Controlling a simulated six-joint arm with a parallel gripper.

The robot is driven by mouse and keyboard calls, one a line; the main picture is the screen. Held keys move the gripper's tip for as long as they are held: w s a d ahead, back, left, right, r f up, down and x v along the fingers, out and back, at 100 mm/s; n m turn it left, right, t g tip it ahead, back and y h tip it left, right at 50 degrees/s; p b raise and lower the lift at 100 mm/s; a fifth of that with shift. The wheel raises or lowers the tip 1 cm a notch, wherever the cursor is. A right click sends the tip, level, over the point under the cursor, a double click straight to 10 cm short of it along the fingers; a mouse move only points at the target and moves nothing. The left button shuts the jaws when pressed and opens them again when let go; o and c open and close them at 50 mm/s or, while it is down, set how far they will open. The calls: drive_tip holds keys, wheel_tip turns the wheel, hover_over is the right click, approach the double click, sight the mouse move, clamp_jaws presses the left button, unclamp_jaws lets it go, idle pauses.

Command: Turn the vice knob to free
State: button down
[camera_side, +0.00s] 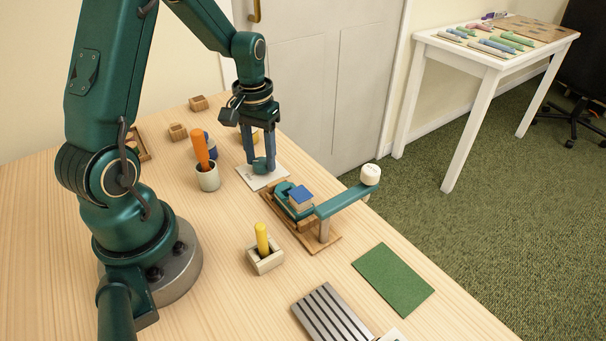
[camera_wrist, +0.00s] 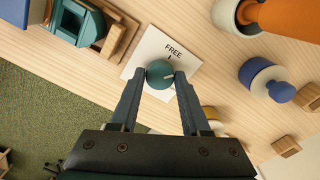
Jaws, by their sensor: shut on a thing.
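The vice knob (camera_wrist: 158,74) is a round teal knob on a white plate (camera_wrist: 148,48) printed with the word FREE and a short black tick. A small pale mark shows on the knob's right side in the wrist view, apart from the tick. My gripper (camera_wrist: 160,76) has one fingertip on each side of the knob and is shut on it. In the side view my gripper (camera_side: 264,160) points down at the knob, and the plate (camera_side: 250,180) lies on the wooden table. The fingers partly hide the knob there.
In front of the plate stands a wooden-based device (camera_side: 330,242) with blue and teal blocks and a teal arm with a white knob. A cup (camera_side: 208,180) with an orange handle and a blue-and-white peg (camera_wrist: 262,80) stand nearby. A green mat (camera_side: 393,280) lies front right.

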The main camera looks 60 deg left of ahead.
sight(261, 161)
drive_tip(key=n, duration=0.4)
drive_tip(key=shift+n, duration=1.9)
drive_tip(key=shift+c, duration=1.8)
unclamp_jaws()
drive_tip(key=shift+r, duration=2.6)
